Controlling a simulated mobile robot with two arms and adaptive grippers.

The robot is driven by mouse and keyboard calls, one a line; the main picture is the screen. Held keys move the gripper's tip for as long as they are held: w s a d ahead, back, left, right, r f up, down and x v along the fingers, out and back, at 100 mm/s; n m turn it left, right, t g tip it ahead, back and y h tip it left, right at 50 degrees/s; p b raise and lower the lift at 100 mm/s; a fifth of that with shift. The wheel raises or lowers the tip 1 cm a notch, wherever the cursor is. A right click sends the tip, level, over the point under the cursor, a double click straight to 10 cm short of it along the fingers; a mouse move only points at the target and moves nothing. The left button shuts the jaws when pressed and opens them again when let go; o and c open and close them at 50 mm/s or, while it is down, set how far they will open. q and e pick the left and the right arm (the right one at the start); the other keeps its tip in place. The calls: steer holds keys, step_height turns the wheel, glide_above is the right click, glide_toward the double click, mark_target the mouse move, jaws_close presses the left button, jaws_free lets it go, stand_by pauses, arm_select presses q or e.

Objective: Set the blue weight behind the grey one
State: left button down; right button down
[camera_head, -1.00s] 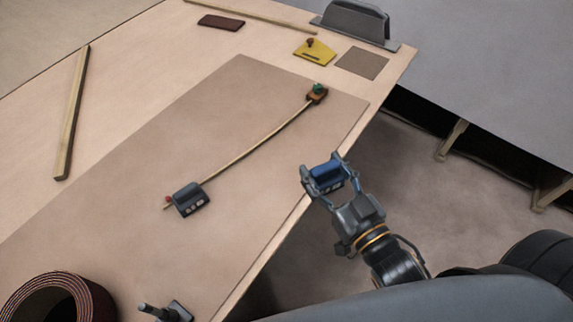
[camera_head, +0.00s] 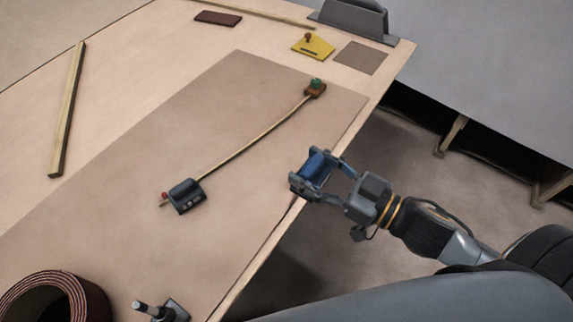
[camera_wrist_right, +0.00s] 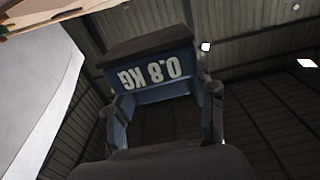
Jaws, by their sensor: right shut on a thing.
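The blue weight (camera_head: 316,168) is held between the fingers of my right gripper (camera_head: 318,175), over the right edge of the board. In the right wrist view the blue weight (camera_wrist_right: 152,72) shows the upside-down marking "0.8 KG", with a finger on each side. The grey weight (camera_head: 186,196) sits at the near left end of a thin wooden strip (camera_head: 255,138) on the brown board (camera_head: 245,90), left of my right gripper and apart from it. My left gripper is not in view.
A tape roll (camera_head: 95,296) and a dark clamp-like tool (camera_head: 165,309) are at the near edge.

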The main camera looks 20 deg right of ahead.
steer(key=shift+r, duration=0.1)
steer(key=w+f, duration=0.2)
steer(key=w, duration=0.2)
steer(key=w+f, duration=0.3)
steer(key=w, duration=0.1)
steer(key=w+f, duration=0.2)
steer(key=w, duration=0.2)
steer(key=shift+w+a+f, duration=0.15)
steer(key=shift+a+f, duration=0.05)
steer(key=shift+f, duration=0.2)
steer(key=shift+w+f+b, duration=0.35)
steer(key=shift+w+f, duration=0.2)
steer(key=shift+f, duration=0.15)
steer(key=shift+w+f, duration=0.15)
steer(key=shift+f, duration=0.45)
steer(key=shift+w+f, duration=0.15)
steer(key=shift+f, duration=0.4)
steer(key=shift+w+f, duration=0.1)
steer(key=shift+f, duration=0.4)
steer(key=shift+f, duration=0.1)
